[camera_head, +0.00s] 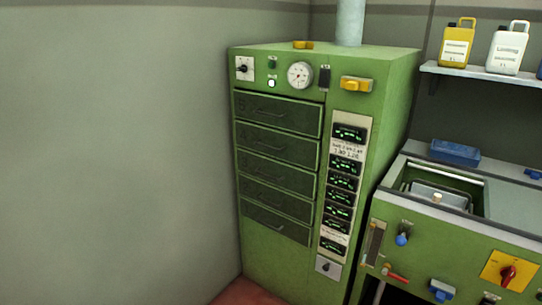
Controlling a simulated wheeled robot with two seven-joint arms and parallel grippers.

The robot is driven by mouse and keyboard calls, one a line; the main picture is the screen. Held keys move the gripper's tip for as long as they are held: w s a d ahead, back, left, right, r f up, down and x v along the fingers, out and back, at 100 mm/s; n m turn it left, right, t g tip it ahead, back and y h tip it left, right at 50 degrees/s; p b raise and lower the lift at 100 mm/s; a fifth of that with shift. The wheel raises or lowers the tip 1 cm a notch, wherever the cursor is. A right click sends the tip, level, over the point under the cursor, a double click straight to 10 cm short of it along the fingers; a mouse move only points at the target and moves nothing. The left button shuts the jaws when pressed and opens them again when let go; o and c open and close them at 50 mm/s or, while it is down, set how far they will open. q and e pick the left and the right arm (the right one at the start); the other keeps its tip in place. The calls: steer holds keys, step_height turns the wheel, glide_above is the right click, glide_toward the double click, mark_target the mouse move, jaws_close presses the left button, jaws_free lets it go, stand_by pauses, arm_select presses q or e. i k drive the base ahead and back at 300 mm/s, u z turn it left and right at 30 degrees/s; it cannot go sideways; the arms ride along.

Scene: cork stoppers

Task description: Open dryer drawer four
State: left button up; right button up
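The green dryer cabinet (280,265) stands against the grey wall, left of the workbench. Its front has a stack of several dark drawers, each with a thin handle. The top drawer (290,119) carries a mark that looks like 5. The second drawer (290,152) from the top carries a faint mark that looks like 4, with its handle across the middle. All the drawers look shut and flush with the front. Neither of my grippers shows in this view.
A column of green-lit displays (341,197) runs right of the drawers. A gauge (299,75) and a yellow handle (356,84) sit above. A green workbench (425,262) stands close on the right. A shelf (484,76) holds containers. The left side shows bare wall.

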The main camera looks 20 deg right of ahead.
mark_target(299, 150)
steer(key=z, duration=0.3)
steer(key=i, duration=1.05)
steer(key=u, duration=0.8)
